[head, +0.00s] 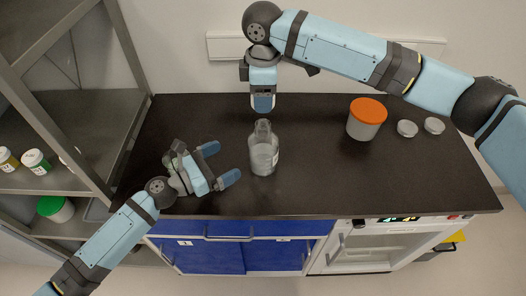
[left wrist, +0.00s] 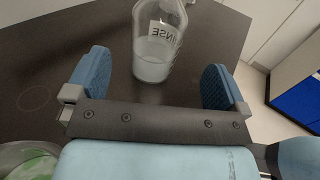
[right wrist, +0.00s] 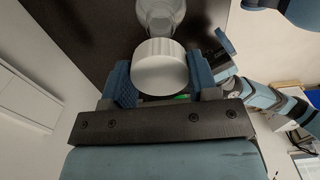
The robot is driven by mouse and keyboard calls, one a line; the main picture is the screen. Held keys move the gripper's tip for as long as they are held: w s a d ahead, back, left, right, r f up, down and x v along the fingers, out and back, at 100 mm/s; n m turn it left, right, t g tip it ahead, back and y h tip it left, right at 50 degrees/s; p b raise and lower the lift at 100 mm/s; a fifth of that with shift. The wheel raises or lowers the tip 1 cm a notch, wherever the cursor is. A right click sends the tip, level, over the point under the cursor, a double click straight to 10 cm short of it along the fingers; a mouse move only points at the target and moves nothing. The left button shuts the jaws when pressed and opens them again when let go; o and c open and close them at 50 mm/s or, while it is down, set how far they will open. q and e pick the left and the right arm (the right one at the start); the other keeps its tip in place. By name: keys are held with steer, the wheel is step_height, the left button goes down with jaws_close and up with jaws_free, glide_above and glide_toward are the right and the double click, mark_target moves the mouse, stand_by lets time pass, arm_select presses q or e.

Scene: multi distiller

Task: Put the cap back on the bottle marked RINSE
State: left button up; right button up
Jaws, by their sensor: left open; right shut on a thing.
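The RINSE bottle (head: 263,152) is clear glass and stands upright on the dark counter, with clear liquid low in it. Its label reads RINSE in the left wrist view (left wrist: 164,38). My left gripper (head: 224,164) is open beside the bottle, its fingers pointing toward it and apart from it. My right gripper (head: 263,104) is behind and above the bottle's mouth, shut on a white cap. The white cap (right wrist: 159,67) shows between the fingers in the right wrist view, with the glass bottle (right wrist: 160,15) beyond it.
A white tub with an orange lid (head: 367,114) stands to the right on the counter (head: 320,185). Two white lids (head: 407,128) lie beside it. A shelf with jars (head: 36,160) stands at the left.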

mark_target(261, 142)
arm_select(q)
steer(key=x, duration=1.2)
steer(key=c, duration=1)
arm_select(e)
steer(key=shift+f, duration=2.55)
steer(key=shift+f, duration=0.1)
steer(key=shift+f, duration=0.8)
steer(key=shift+f, duration=0.55)
